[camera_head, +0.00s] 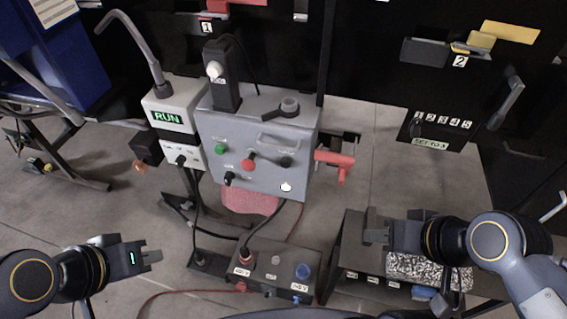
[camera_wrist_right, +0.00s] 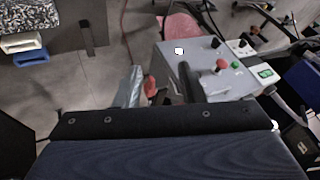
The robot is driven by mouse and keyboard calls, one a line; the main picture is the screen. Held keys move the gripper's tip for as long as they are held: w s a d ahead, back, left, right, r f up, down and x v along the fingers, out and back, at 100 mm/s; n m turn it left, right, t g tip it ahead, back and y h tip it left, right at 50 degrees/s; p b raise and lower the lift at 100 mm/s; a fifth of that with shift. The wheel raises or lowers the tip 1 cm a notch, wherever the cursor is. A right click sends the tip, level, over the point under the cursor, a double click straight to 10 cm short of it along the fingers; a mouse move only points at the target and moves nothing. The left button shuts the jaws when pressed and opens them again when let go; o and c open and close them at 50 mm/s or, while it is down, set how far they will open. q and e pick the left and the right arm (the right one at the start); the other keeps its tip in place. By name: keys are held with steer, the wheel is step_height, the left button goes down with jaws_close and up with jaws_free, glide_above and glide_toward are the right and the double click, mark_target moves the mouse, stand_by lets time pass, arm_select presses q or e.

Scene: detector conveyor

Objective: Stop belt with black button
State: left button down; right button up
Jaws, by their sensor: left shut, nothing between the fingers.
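A grey control box (camera_head: 215,125) stands in the middle of the head view. Its sloped face has a green button (camera_head: 221,148), a red button (camera_head: 248,164), a black button (camera_head: 285,161) and a black knob (camera_head: 229,179). A display (camera_head: 168,118) to its left reads RUN in green. My left gripper (camera_head: 154,257) is shut and empty, low at the left, apart from the box. My right gripper (camera_head: 376,230) is open and empty, to the lower right of the box. The box also shows between and beyond its fingers in the right wrist view (camera_wrist_right: 170,65).
A red-handled tool (camera_head: 336,160) sticks out at the box's right side. A dark bench with a speckled block (camera_head: 440,271) is under my right arm. Floor shows between them.

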stand_by(0.3)
jaws_close()
stand_by(1.6)
